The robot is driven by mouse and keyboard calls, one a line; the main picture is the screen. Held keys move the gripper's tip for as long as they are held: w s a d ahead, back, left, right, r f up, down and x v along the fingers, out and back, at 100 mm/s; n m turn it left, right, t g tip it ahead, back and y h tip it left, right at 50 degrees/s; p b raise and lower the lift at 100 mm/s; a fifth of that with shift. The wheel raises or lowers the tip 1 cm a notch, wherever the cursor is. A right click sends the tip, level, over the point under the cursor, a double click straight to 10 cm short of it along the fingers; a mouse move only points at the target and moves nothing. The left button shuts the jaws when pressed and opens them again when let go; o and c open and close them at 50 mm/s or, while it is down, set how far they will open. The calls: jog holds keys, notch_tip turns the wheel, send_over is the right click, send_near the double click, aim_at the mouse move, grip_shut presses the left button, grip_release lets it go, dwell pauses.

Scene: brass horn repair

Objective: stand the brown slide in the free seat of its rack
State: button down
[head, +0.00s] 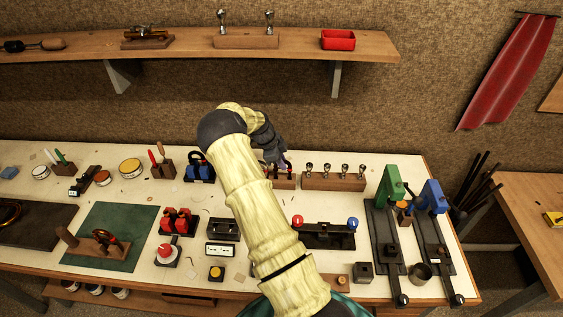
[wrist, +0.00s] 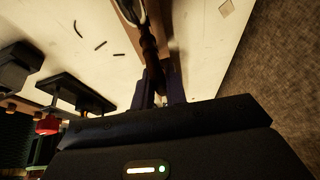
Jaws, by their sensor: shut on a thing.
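My gripper (head: 275,157) is at the back of the bench, over the brown wooden rack (head: 279,184). In the wrist view my gripper (wrist: 162,90) is shut on the dark brown slide (wrist: 149,45), which runs up the picture between the fingers. The brown rack (wrist: 128,12) shows behind the slide. A dark curved piece stands at the rack in the head view, partly hidden by my gripper. I cannot tell whether the held slide touches the rack, and its seats are mostly hidden.
A wooden block with several metal mouthpieces (head: 334,181) stands close right of the rack. A blue rack with a dark slide (head: 200,167) is to the left. A black stand with red and blue knobs (head: 328,236) is in front. Small dark bits lie on the pale bench top.

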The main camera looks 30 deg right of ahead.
jog(key=shift+f+b, duration=0.3)
jog(key=shift+f, duration=0.2)
jog(key=c, duration=1.3)
grip_release()
jog(key=shift+c, duration=0.2)
jog(key=b+v, duration=0.4)
jog(key=v, duration=1.3)
jog(key=shift+r, duration=0.2)
jog(key=shift+a, duration=0.1)
